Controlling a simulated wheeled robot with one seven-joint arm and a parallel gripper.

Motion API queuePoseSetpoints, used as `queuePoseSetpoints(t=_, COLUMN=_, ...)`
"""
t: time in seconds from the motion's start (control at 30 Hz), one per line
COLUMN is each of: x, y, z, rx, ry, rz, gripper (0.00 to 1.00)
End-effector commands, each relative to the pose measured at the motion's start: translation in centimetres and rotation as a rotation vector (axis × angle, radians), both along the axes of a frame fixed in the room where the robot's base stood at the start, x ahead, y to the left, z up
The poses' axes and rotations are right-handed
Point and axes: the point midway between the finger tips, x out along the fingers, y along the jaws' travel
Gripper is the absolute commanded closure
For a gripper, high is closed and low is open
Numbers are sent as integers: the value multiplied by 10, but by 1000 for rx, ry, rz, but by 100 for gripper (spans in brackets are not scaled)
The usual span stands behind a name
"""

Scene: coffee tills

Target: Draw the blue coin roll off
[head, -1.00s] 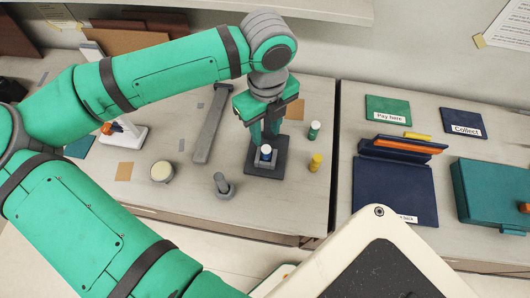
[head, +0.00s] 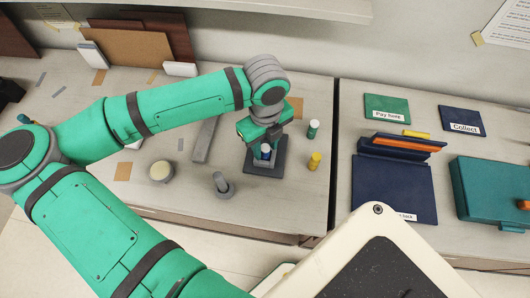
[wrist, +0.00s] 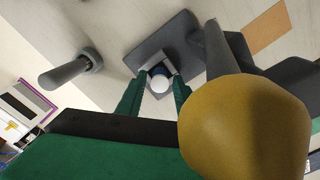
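The blue coin roll (head: 265,153), with a white top, stands upright on a dark grey stand (head: 263,171). The wrist view shows the roll's pale round top (wrist: 159,84) with a little blue beside it, and the stand's bare plate (wrist: 150,47). My green gripper (head: 266,147) is above the stand with its fingers pointing down. In the wrist view the gripper's two fingers (wrist: 156,90) lie on either side of the roll, with small gaps showing. I cannot tell how far down the roll the fingertips reach.
A short grey post (head: 222,185) and a round cream-topped thing (head: 160,172) stand left of the stand. A green roll (head: 313,129) and a yellow roll (head: 315,161) stand to its right. A large mustard rounded thing (wrist: 245,140) blocks the wrist view's lower right.

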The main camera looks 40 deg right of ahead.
Motion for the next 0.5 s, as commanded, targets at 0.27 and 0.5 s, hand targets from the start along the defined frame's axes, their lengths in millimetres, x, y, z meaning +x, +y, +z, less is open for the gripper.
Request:
queuePoseSetpoints(t=0.27, x=0, y=0, z=0, rx=0, ry=0, rz=0, gripper=83)
queuePoseSetpoints(t=0.5, x=0, y=0, z=0, rx=0, ry=0, rz=0, gripper=100)
